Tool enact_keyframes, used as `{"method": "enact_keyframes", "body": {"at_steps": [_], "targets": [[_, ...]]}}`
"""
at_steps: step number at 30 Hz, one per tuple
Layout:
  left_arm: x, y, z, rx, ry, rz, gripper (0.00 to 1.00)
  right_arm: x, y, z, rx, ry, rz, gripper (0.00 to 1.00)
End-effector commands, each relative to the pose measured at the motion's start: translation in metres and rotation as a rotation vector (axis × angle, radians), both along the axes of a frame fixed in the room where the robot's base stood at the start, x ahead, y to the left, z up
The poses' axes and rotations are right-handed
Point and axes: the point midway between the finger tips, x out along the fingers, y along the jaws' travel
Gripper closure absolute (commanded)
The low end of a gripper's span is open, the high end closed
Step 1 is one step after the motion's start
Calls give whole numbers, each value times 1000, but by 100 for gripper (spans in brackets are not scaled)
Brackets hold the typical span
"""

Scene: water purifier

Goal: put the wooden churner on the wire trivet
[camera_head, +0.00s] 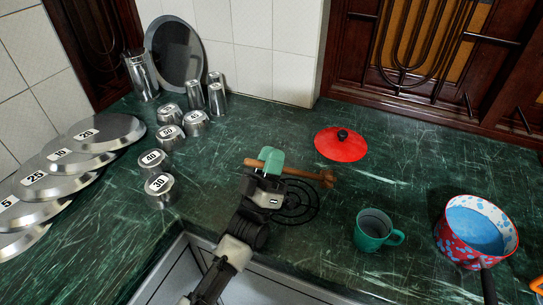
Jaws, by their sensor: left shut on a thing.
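The wooden churner (302,174) is a brown stick with a knobbed head at its right end. It lies roughly level, pointing right. My left gripper (270,164) is shut around its handle near the left end, and the teal fingers hide part of the handle. The black wire trivet (299,207), made of rings, lies flat on the green counter just nearer than the churner. The churner's middle and head cross over the trivet's far edge in the picture. I cannot tell how high it is. My wrist hides the trivet's left part. My right gripper is out of view.
A teal mug (374,231) and a red speckled saucepan (470,230) stand to the right. A red lid (340,143) lies behind. Steel cups (160,190) and numbered plates (64,163) are on the left. The sink (180,272) is at the front.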

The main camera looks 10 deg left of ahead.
Motion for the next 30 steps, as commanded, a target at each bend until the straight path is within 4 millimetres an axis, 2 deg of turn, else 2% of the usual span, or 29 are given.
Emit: {"method": "enact_keyframes", "body": {"at_steps": [4,5,10,16,21,30], "targets": [[0,0,1,0,0,0,100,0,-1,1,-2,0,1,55],[0,0,1,0,0,0,80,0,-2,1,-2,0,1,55],[0,0,1,0,0,0,55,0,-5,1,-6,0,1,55],[0,0,0,0,0,0,53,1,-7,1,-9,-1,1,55],[0,0,0,0,0,0,29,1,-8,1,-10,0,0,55],[0,0,0,0,0,0,29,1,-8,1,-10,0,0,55]]}}
